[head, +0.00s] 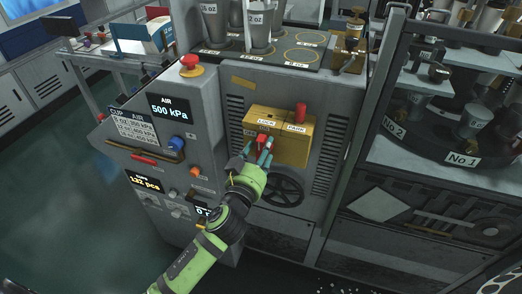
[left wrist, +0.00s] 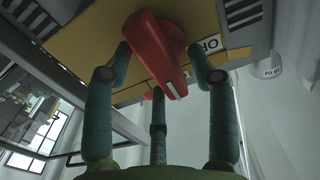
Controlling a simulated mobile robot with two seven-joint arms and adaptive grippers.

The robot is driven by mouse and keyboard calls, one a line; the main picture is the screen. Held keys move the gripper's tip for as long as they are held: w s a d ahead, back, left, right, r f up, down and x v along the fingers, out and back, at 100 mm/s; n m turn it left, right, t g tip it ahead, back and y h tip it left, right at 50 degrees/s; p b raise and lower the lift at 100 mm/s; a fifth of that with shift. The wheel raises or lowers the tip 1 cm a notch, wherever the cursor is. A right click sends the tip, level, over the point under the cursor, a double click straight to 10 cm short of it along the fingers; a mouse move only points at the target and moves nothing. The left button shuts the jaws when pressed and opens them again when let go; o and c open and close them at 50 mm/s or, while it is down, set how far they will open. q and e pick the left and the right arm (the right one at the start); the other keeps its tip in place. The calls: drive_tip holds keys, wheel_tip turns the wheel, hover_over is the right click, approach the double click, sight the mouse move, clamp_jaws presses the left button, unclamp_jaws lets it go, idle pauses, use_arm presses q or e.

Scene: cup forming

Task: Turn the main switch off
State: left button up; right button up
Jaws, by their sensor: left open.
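The yellow switch box (head: 292,150) is on the front of the grey machine. It carries a red rotary switch handle (head: 262,140), partly hidden behind my left gripper (head: 264,155). In the left wrist view the red handle (left wrist: 157,52) is large and slants down and to the right. A partly hidden label starting "OF" (left wrist: 211,44) sits beside it. The open fingers of my left gripper (left wrist: 160,78) stand on both sides of the handle, with a third finger below. I cannot tell whether any finger touches it. My right gripper is not in view.
A black handwheel (head: 283,189) is just below the gripper. A red emergency button (head: 190,66) and a pressure display (head: 173,108) are at the left. A turntable (head: 450,150) stands at the right.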

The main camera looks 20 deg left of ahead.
use_arm(q)
clamp_jaws()
